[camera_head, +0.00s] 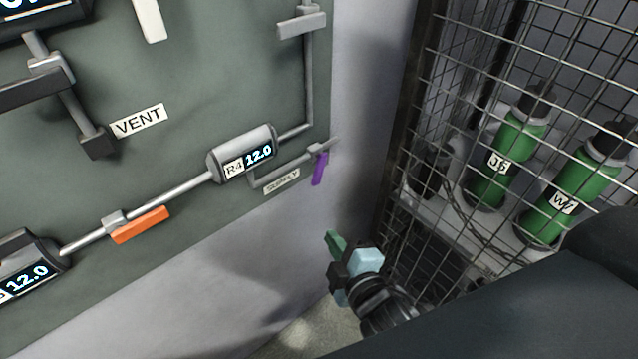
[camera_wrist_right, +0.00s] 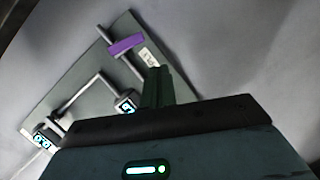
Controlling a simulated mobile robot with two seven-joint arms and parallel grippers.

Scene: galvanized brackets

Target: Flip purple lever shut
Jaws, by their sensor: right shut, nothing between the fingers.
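The purple lever (camera_head: 320,168) is on the right end of the supply pipe on the green-grey panel, beside the SUPPLY label (camera_head: 282,181). It hangs down, set across the pipe. In the right wrist view the purple lever (camera_wrist_right: 125,44) also lies across its pipe, beyond and a little left of the fingertips. My right gripper (camera_head: 336,243) is below the lever in the head view, apart from it. Its fingers (camera_wrist_right: 158,73) are together and empty in the wrist view. My left gripper is not in view.
The R4 cylinder (camera_head: 243,152) reads 12.0. An orange lever (camera_head: 140,225) lies along the pipe to its left. A wire mesh cage (camera_head: 440,110) with green bottles (camera_head: 508,155) stands right of my right gripper. Bare grey wall (camera_head: 362,130) lies between panel and cage.

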